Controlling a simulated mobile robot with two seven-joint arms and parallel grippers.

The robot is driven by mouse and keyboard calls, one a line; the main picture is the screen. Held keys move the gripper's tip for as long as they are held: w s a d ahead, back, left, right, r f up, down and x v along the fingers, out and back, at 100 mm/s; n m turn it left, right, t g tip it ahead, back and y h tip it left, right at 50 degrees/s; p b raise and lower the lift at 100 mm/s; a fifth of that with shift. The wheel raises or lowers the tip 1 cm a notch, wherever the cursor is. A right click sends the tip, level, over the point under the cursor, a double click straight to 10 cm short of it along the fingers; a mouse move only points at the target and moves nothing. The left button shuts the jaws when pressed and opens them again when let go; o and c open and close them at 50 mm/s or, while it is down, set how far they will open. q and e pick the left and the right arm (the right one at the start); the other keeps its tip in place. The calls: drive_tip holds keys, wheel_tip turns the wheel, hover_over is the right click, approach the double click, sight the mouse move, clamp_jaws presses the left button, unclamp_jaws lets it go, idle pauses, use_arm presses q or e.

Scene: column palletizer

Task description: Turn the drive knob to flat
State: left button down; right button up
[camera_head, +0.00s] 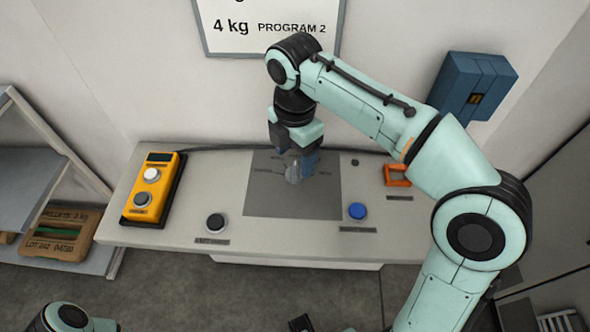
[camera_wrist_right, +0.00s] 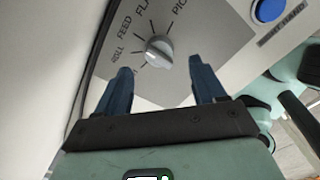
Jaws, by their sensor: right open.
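The drive knob (camera_wrist_right: 158,51) is a light grey round dial on a grey panel (camera_wrist_right: 205,30). Printed words and tick lines surround it; I read FEED and the cut-off letters FL. Which mark the knob points to, I cannot tell for sure. My right gripper (camera_wrist_right: 161,66) is open, its two blue fingers pointing toward the panel with the knob showing between them. Whether they touch it, I cannot tell. In the head view my right gripper (camera_head: 301,162) hangs over the panel, partly covering the knob (camera_head: 293,174).
The console top (camera_head: 130,222) also carries a yellow control box (camera_head: 153,188), a black button (camera_head: 216,223), a blue button (camera_head: 357,211) and an orange bracket (camera_head: 397,175). A blue wall box (camera_head: 473,87) hangs at the back right. A shelf (camera_head: 30,170) stands at left.

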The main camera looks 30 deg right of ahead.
sight(295, 168)
drive_tip(key=shift+f+b, duration=0.45)
drive_tip(key=shift+f, duration=1.95)
drive_tip(key=c, duration=1.1)
drive_tip(key=m+p, duration=0.1)
drive_tip(key=m, duration=0.2)
drive_tip(key=shift+r+p, duration=0.1)
drive_tip(key=shift+p, duration=0.3)
drive_tip(key=shift+o, duration=0.2)
drive_tip(key=shift+m+p, duration=0.7)
drive_tip(key=shift+m, duration=1.6)
